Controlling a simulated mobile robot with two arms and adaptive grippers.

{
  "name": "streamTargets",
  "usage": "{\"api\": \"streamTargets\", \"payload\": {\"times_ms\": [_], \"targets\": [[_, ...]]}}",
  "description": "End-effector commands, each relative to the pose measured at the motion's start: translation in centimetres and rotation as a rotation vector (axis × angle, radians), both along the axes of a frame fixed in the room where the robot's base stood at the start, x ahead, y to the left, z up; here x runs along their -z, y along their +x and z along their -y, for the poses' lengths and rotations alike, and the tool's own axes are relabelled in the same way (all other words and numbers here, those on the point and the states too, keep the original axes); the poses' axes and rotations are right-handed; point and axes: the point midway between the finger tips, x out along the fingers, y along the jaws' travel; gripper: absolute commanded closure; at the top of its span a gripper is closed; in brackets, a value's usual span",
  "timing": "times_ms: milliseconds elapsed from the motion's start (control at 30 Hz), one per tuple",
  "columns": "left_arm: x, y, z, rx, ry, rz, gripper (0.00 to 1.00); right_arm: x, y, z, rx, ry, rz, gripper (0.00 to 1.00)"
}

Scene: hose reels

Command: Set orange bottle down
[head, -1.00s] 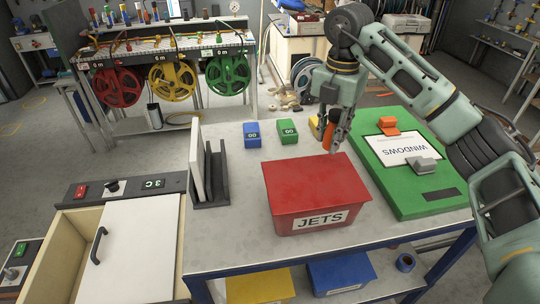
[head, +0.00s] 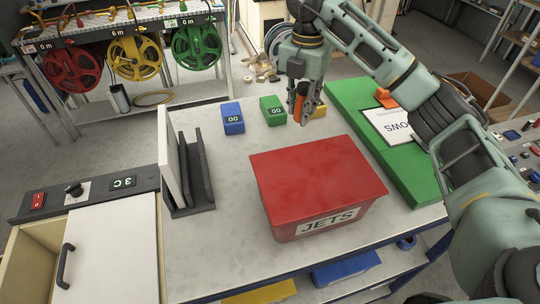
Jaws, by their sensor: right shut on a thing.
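My right gripper (head: 306,108) is shut on a small orange bottle (head: 299,107), held near the back of the grey worktable, behind the red JETS box (head: 315,180). The fingers cover part of the bottle. I cannot tell whether its bottom touches the tabletop. My left gripper is not in view.
A green block (head: 272,109) and a blue block (head: 232,118) stand left of the gripper. A green board (head: 350,97) lies on the right, and a dark rack (head: 206,178) stands on the left. Bare tabletop (head: 238,152) lies between rack and red box.

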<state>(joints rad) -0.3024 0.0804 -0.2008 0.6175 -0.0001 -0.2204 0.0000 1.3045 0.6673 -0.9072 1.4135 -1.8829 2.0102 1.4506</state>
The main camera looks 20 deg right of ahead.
Motion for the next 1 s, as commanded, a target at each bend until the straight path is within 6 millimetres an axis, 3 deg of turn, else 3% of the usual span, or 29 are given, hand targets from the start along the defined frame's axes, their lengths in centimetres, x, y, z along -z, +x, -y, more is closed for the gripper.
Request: {"api": "streamTargets", "payload": {"times_ms": [300, 700, 1000], "targets": [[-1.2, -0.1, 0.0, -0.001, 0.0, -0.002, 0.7, 5.1, -0.1, 0.0, 0.0, 0.0, -0.005, 1.0], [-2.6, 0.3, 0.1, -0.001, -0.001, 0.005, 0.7, 9.4, -0.1, 0.0, -0.001, 0.0, -0.004, 1.0], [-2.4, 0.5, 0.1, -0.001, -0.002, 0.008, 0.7, 9.9, 0.0, 0.0, -0.001, -0.001, -0.002, 1.0]]}}
